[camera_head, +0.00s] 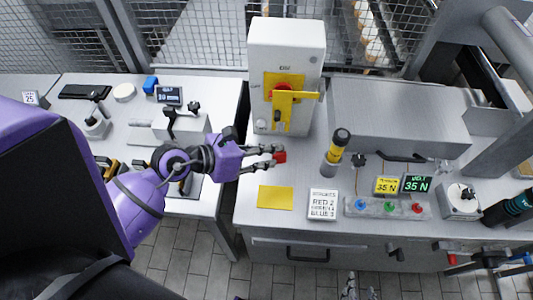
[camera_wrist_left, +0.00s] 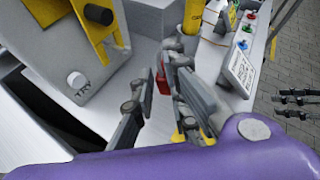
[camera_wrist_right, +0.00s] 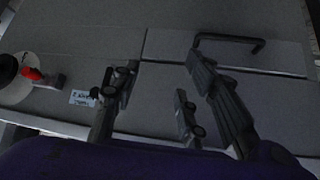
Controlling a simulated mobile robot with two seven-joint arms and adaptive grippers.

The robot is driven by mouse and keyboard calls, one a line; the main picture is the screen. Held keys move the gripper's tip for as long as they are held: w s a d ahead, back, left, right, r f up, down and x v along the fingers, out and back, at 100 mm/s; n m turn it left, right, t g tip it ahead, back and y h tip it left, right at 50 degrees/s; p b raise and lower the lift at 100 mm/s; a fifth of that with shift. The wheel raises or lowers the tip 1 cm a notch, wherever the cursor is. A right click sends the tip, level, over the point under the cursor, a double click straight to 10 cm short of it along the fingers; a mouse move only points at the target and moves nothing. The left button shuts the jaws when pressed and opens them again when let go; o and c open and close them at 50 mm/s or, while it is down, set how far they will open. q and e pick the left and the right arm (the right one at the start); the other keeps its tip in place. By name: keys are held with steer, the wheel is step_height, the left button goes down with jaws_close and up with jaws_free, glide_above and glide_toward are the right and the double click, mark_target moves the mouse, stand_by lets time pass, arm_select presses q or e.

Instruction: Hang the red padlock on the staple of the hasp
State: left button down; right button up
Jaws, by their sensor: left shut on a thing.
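The red padlock (camera_head: 280,157) is small and sits at the fingertips of my left gripper (camera_head: 273,156), which is shut on it in front of the switch box. In the left wrist view the padlock (camera_wrist_left: 163,83) shows between the fingers, partly hidden by them; its shackle is not clear. The yellow hasp (camera_head: 284,103) is on the front of the grey switch box (camera_head: 286,52), over a red knob, above and apart from the padlock. The staple is too small to make out. My right gripper (camera_wrist_right: 158,82) is open and empty, facing the grey bench front.
A yellow-and-black post (camera_head: 334,150) stands right of the padlock. A yellow mat (camera_head: 275,197) and a white label stand (camera_head: 323,203) lie in front. A strip with coloured buttons (camera_head: 388,208) and green and yellow displays are further right. A gap separates the two benches.

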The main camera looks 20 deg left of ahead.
arm_select(q)
steer(key=w+a+f+b, duration=0.2)
steer(key=w, duration=0.4)
steer(key=shift+w, duration=0.2)
stand_by(0.6)
steer(key=shift+s+f, duration=0.1)
steer(key=shift+f, duration=0.2)
steer(key=c, duration=1.7)
jaws_free()
steer(key=shift+f, duration=0.1)
steer(key=shift+o, duration=0.2)
steer(key=r+v, duration=0.1)
steer(key=v, duration=1.1)
steer(key=shift+w+r, duration=0.25)
steer(key=shift+w, duration=0.05)
